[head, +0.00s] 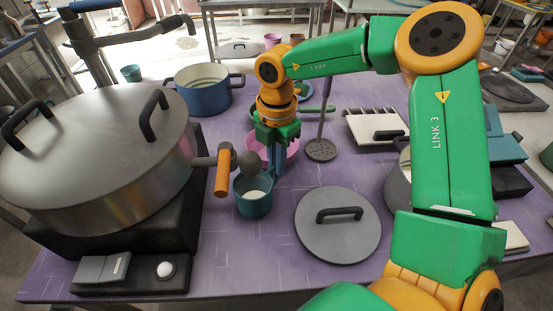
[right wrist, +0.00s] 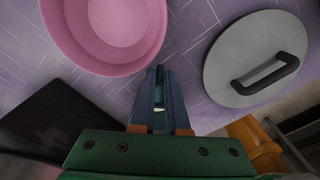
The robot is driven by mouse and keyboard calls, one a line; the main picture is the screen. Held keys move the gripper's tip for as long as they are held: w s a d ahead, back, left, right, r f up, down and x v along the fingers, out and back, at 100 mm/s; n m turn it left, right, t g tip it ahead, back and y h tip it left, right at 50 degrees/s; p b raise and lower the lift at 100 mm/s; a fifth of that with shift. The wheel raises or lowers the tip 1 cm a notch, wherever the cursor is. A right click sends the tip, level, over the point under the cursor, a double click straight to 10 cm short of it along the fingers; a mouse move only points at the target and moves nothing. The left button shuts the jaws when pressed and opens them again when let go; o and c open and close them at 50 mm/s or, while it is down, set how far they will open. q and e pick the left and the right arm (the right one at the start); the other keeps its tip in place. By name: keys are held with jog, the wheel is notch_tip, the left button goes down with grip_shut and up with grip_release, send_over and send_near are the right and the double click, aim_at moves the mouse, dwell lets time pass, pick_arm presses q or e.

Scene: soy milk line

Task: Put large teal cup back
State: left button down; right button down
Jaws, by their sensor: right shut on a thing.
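The large teal cup (head: 253,207) has pale white contents and appears upright, low over the purple table below the big pot's spigot. My right gripper (head: 276,170) reaches down at its right side and is shut on its wall. In the right wrist view the fingers (right wrist: 160,98) are close together with a narrow teal strip and a white spot between them; the gripper hides most of the cup. I cannot tell whether the cup's base touches the table. My left gripper is not in view.
The big steel pot (head: 95,150) with orange-handled tap (head: 223,173) stands left. A pink basin (head: 291,149) is behind the gripper. A grey lid (head: 338,240) lies to the right. A blue pot (head: 203,96) and smaller teal cup (head: 131,73) stand farther back.

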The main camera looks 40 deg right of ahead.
jog(key=shift+f, duration=0.2)
jog(key=c, duration=1.2)
grip_release()
jog(key=shift+r+p, duration=0.35)
jog(key=shift+r, duration=0.15)
notch_tip(320, 180, up, 12)
jog(key=shift+f+p, duration=0.25)
jog(key=shift+p, duration=0.15)
